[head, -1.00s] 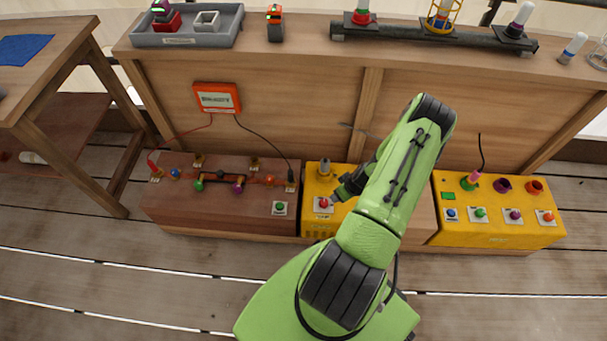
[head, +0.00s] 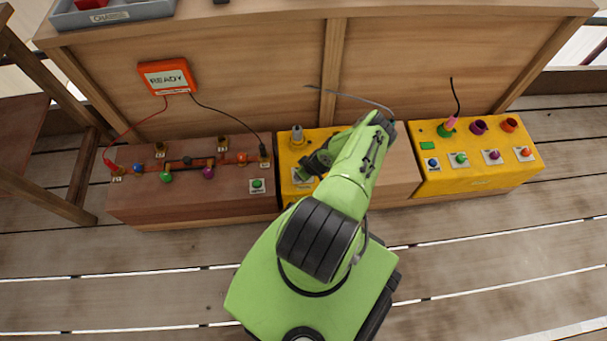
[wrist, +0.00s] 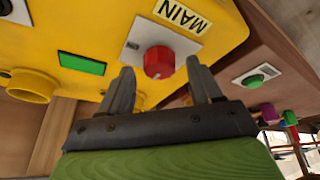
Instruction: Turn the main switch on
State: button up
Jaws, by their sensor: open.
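The main switch is a red round knob (wrist: 159,62) on a pale plate beside a label reading MAIN (wrist: 183,16), on the front of a yellow box (wrist: 95,20). In the wrist view my gripper (wrist: 160,70) is open, with one finger to each side of the knob. I cannot tell whether either finger touches it. In the head view my gripper (head: 312,165) is at the left yellow box (head: 287,190) and hides the knob.
Another yellow box (head: 480,165) with several buttons stands to the right. An orange READY display (head: 167,76) hangs on the wooden panel behind. The plank floor in front is clear.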

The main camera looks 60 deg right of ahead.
jog(key=shift+w+d+f, duration=0.1)
jog(key=shift+w+f, duration=0.1)
jog(key=shift+f, duration=0.3)
jog(key=c, duration=1)
jog(key=shift+c, duration=0.2)
